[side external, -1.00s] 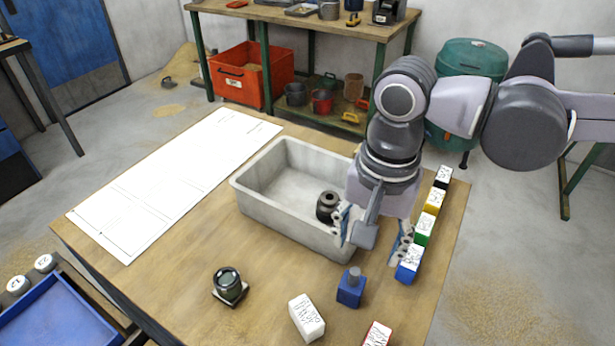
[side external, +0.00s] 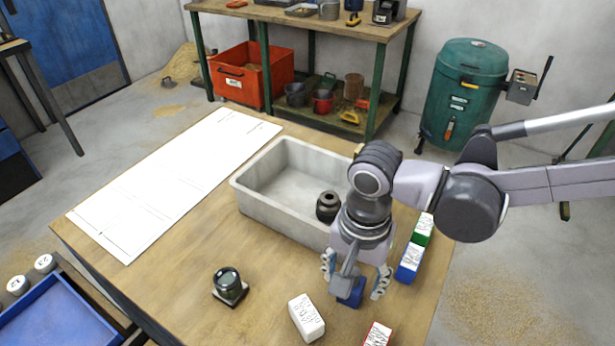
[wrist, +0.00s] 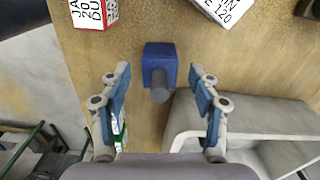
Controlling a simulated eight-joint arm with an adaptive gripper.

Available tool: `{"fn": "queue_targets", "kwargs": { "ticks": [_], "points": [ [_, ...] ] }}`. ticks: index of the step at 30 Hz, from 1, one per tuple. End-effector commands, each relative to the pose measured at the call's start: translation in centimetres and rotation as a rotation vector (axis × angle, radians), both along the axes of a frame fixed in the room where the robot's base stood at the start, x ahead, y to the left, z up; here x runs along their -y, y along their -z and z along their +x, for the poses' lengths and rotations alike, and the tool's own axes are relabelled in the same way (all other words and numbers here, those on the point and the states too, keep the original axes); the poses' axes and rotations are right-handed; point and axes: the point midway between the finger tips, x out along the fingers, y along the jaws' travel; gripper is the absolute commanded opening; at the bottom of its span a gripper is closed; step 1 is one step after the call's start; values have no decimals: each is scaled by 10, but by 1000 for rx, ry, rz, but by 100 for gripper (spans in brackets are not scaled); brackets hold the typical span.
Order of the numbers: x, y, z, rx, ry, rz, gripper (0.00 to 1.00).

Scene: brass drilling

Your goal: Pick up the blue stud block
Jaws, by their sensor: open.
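The blue stud block (wrist: 159,59) stands on the wooden table, with its grey cylindrical stud (wrist: 160,88) showing in the wrist view. My gripper (wrist: 160,80) is open, with one finger to each side of the block and nothing between them but the block just ahead. I cannot tell whether the fingers touch the block.
A grey stone trough (side external: 268,215) holding a dark round part (side external: 327,206) is close to my gripper. A white labelled block (side external: 306,317), a red-and-white one (side external: 378,335) and a blue-and-white one (side external: 410,262) lie nearby. A glass-topped dark item (side external: 228,284) stands left.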

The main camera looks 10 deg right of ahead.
Motion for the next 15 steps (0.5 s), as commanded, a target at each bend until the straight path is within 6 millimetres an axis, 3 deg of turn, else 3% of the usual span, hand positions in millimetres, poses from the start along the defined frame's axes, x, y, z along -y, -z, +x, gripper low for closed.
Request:
{"fn": "queue_targets", "kwargs": {
  "ticks": [4, 12, 13, 15],
  "points": [
    [0, 13, 0, 0, 0, 0, 62],
    [0, 16, 0, 0, 0, 0, 62],
    [0, 16, 0, 0, 0, 0, 59],
    [0, 16, 0, 0, 0, 0, 39]
  ]
}}
